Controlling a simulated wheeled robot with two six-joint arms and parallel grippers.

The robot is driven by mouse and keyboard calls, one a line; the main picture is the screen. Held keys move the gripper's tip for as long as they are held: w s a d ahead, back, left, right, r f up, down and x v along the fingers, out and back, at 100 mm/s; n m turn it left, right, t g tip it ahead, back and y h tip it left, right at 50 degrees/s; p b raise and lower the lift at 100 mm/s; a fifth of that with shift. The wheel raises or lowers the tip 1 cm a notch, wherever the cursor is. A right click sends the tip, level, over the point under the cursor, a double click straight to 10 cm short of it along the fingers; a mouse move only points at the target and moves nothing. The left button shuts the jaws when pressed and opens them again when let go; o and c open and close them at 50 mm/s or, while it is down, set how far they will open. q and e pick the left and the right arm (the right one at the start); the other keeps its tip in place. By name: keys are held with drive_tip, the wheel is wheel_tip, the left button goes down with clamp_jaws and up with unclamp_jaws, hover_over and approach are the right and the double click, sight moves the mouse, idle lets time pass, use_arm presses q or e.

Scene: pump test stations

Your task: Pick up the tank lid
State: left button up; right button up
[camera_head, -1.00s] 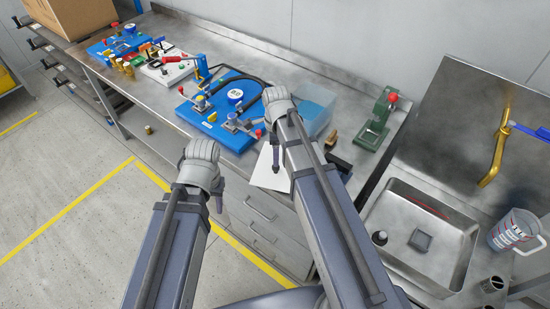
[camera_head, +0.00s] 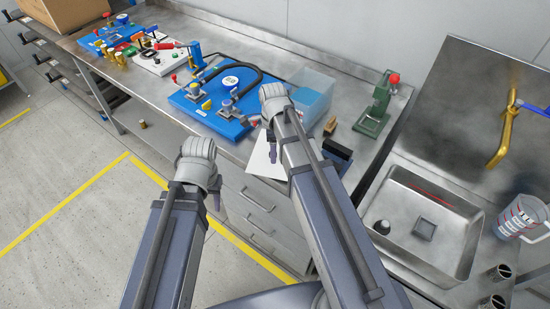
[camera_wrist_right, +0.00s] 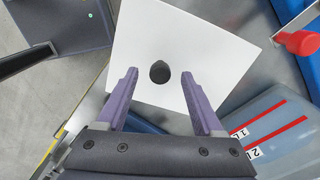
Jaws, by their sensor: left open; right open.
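The tank lid, a white square plate with a dark knob (camera_wrist_right: 160,72), lies below my right gripper (camera_wrist_right: 160,76) in the right wrist view. In the head view it is the white plate (camera_head: 262,160) at the bench's front edge, partly hidden by my right arm. My right gripper is open, its two purple fingers on either side of the knob in the picture; whether they are down at its height I cannot tell. My left gripper (camera_head: 217,200) is open and empty, left of the bench drawers. The clear bluish tank (camera_head: 312,92) stands behind the lid; it also shows in the wrist view (camera_wrist_right: 275,135).
A blue pump board (camera_head: 205,115) with a black hose lies left of the tank. A green press with a red knob (camera_head: 376,110) stands right. A sink (camera_head: 450,250) and a measuring jug (camera_head: 522,218) are at the far right. Floor at the left is open.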

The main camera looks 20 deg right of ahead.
wheel_tip(320, 180, down, 3)
drive_tip(key=shift+r+b, duration=0.2)
drive_tip(key=shift+b, duration=0.55)
use_arm(q)
wheel_tip(320, 180, down, 2)
drive_tip(key=shift+f, duration=0.2)
use_arm(e)
drive_tip(key=shift+r, duration=0.1)
clamp_jaws()
